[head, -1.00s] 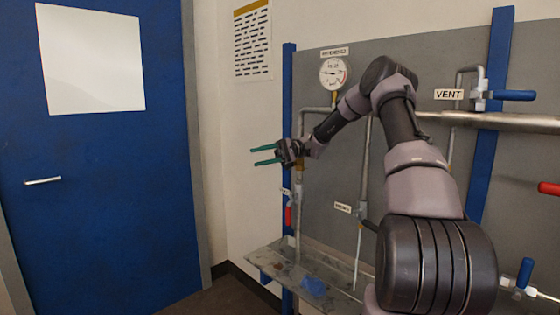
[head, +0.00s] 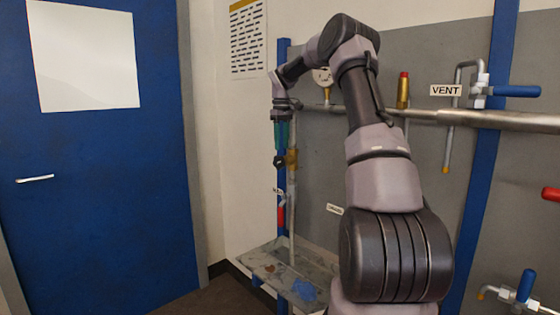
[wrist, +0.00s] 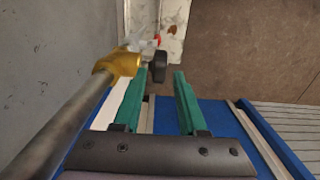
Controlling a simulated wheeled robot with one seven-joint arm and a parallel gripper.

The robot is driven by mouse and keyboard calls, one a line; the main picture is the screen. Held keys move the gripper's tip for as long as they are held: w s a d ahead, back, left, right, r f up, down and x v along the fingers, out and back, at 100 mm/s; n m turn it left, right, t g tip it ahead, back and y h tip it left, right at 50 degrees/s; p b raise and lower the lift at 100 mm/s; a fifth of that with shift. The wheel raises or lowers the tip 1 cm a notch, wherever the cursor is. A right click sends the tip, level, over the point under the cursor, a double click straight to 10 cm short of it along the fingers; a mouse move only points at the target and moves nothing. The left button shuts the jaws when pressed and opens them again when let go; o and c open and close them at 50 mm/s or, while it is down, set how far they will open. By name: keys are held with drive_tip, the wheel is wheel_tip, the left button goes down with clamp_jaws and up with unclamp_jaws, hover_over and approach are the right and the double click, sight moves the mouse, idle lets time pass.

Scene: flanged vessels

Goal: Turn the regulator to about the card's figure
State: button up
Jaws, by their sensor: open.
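The regulator appears as a brass body (head: 291,159) on the vertical pipe, with a black knob (head: 279,161) on its left side. In the wrist view the brass body (wrist: 120,62) is left of my fingers and the black knob (wrist: 158,66) shows at the fingertips, roughly between them. My gripper (head: 280,148) points down just above the knob, with its green fingers (wrist: 161,76) apart and empty. Whether they touch the knob cannot be told. The pressure gauge (head: 321,77) is partly hidden by my arm, its reading illegible. No figure is readable on the wall notice (head: 248,40).
The horizontal pipe (head: 425,114) runs right along the grey panel. A red-handled valve (head: 281,214) sits lower on the pipe, above a stained tray (head: 262,262). A blue vent handle (head: 515,91) is at right. Free floor and a blue door (head: 110,190) lie left.

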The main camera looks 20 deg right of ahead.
sight(282, 157)
wheel_tip(282, 157, down, 7)
drive_tip(key=shift+r, duration=0.1)
idle(0.3)
clamp_jaws()
